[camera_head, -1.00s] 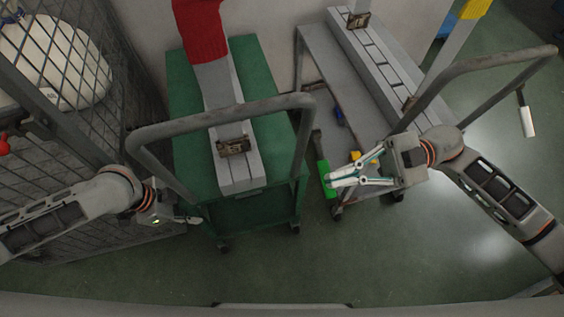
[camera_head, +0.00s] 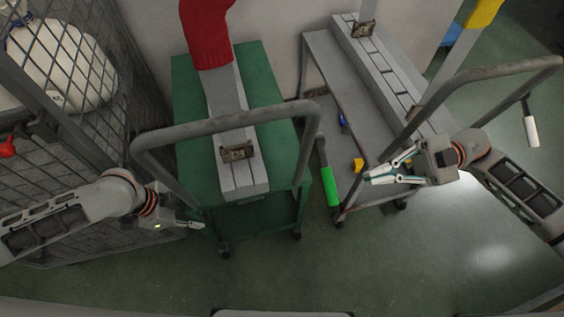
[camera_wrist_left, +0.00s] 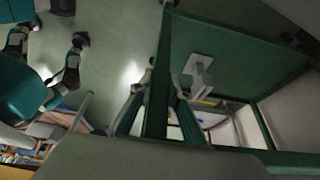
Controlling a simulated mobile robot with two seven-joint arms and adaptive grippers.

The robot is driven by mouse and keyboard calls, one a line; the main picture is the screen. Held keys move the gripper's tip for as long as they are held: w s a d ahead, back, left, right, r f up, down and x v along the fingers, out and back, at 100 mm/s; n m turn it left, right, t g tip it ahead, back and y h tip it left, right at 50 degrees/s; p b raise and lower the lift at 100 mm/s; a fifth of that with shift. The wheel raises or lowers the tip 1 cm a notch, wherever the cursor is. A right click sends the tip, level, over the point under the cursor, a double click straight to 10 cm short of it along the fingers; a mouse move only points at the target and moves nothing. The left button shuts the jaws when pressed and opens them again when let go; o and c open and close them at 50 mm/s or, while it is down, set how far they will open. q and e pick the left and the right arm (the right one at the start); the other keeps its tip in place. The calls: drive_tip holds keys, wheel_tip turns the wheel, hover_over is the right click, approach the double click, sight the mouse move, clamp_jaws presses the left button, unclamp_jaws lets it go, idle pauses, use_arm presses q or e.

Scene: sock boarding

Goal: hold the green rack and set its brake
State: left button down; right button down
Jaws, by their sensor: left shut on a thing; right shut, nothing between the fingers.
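The green rack (camera_head: 262,92) stands left of centre with a grey tubular handle (camera_head: 225,122) across its front. A grey sock board with a red sock (camera_head: 209,35) rises from the bar on its top. My left gripper (camera_head: 196,224) is at the rack's front left corner. In the left wrist view its fingers (camera_wrist_left: 165,100) are shut on a green upright of the rack. A lever with a green grip (camera_head: 330,187) hangs right of the rack; its mounting is unclear. My right gripper (camera_head: 368,178) is shut and empty, right of that grip and apart from it.
A grey rack (camera_head: 322,60) with a similar handle stands close on the right, with a white-gripped lever (camera_head: 531,131) beyond it. A mesh cage (camera_head: 125,75) with a white bag is at the left. The floor (camera_head: 290,275) in front is clear.

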drive_tip(key=v, duration=0.2)
drive_tip(key=shift+d+r, duration=0.1)
drive_tip(key=shift+d, duration=0.15)
use_arm(q)
drive_tip(key=c, duration=1.8)
unclamp_jaws()
